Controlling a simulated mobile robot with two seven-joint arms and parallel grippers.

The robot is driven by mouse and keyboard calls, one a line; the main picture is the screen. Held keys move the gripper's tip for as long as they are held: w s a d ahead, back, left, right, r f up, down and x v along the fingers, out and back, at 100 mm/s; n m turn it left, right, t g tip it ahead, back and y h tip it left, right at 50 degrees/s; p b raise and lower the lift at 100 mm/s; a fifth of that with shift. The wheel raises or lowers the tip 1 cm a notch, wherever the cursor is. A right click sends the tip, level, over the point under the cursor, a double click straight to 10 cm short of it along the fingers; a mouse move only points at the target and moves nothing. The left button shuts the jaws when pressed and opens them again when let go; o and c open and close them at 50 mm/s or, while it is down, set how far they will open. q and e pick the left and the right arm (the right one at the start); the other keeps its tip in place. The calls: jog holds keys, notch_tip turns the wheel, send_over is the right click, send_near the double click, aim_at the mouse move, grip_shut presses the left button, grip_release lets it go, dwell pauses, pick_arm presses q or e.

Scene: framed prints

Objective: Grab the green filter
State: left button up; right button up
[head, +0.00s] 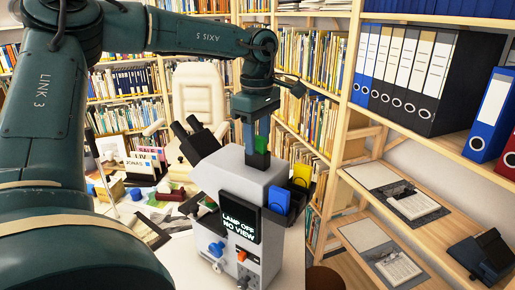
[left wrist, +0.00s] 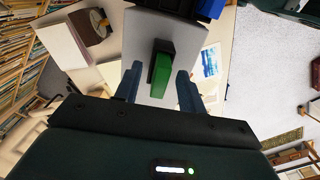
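The green filter (head: 261,145) stands upright on top of a white microscope-like device, close beside the fingers of my left gripper (head: 254,138). In the left wrist view, the green filter (left wrist: 160,88) shows as a green and black block between the two spread fingers of my left gripper (left wrist: 157,88). A gap shows on its left side; it lies close to the right finger, and contact cannot be told. The device (head: 232,179) has a dark screen reading "LAMP OFF NO VIEW". My right gripper is not in view.
A blue filter (head: 278,198) and a yellow filter (head: 301,175) sit in dark holders on the device's right side. Black eyepieces (head: 195,139) rise at its left. A cluttered desk (head: 178,258), a pale chair (head: 199,98) and shelves with binders (head: 408,68) surround it.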

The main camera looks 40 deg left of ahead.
pick_arm(q)
jog(key=shift+c, duration=0.6)
grip_shut()
